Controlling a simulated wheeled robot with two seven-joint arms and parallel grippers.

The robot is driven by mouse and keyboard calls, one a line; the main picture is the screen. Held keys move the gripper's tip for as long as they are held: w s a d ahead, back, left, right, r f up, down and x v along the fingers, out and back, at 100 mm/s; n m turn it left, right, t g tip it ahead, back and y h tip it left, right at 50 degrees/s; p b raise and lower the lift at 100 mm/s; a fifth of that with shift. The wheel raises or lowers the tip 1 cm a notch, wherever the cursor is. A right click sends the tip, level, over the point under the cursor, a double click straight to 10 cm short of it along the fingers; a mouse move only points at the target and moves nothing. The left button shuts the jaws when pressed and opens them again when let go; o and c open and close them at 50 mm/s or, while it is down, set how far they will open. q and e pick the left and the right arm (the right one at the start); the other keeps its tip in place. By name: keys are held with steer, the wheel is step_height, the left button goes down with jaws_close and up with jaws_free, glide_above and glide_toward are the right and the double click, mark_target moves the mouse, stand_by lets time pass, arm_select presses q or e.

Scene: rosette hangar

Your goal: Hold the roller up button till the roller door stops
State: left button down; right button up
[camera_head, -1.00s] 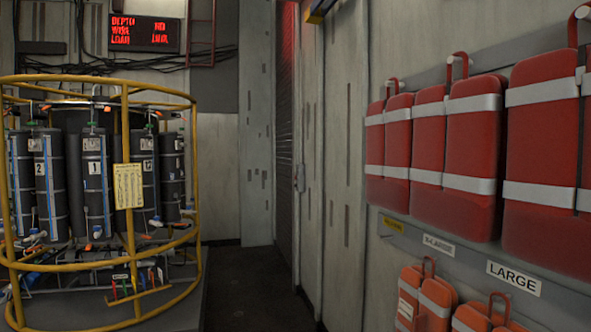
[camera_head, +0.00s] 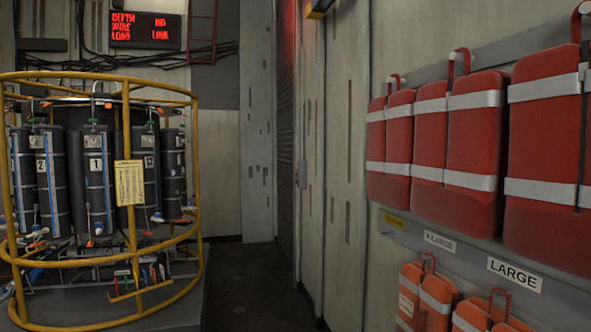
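The roller door (camera_head: 285,130) shows as a narrow dark slatted strip in the recess at the middle of the view, seen nearly edge-on. A small grey box (camera_head: 301,174) is fixed on the wall edge beside it. It may be the button box, but it is too small to make out any button. A red glow lies at the top of the door recess. I cannot tell how far the door is open. Neither of my grippers shows in the head view.
A yellow-framed rosette (camera_head: 130,195) with dark bottles stands on a low platform at left. Red life vests (camera_head: 475,145) hang on the right wall above a shelf with a LARGE label (camera_head: 514,274). Dark floor (camera_head: 250,285) is clear between them. A red-lettered display (camera_head: 145,31) hangs behind.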

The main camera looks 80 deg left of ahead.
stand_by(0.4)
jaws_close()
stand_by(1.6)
